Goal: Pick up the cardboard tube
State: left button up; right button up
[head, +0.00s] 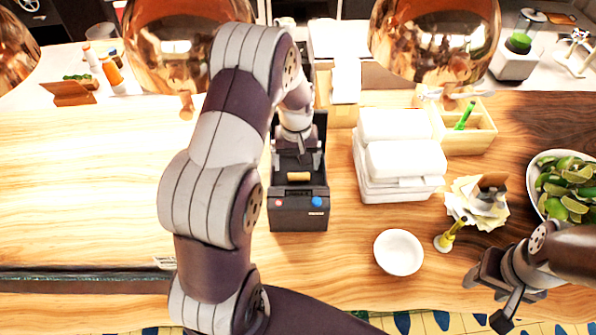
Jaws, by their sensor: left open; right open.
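The cardboard tube (299,176) is a small tan cylinder. It lies crosswise in the open top of a black printer-like box (299,213) with a blue and a red button on its front. My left gripper (298,160) is open and points down just behind or above the tube, its fingers spread to either side. I cannot tell whether it touches the tube. My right gripper (488,298) is open and empty at the lower right, well away from the tube.
White takeaway boxes (398,158) are stacked right of the black box. Copper lamps (433,35) hang above. The counter's left side is mostly clear.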

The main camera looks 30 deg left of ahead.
aim_at(299, 173)
pick_arm(q)
jog(key=f, duration=0.1)
jog(key=d+f+p, duration=0.1)
jog(key=f, duration=0.1)
jog(key=shift+w+f, duration=0.15)
jog(key=shift+f, duration=0.15)
jog(key=shift+s+a, duration=0.25)
jog(key=c, duration=0.9)
jog(key=shift+w+d, duration=0.15)
jog(key=shift+w, duration=0.05)
jog(key=shift+c, duration=1.1)
pick_arm(e)
jog(key=shift+w+d+r, duration=0.1)
jog(key=shift+r, duration=0.45)
jog(key=shift+w+d+r, duration=0.1)
jog(key=shift+r, duration=0.45)
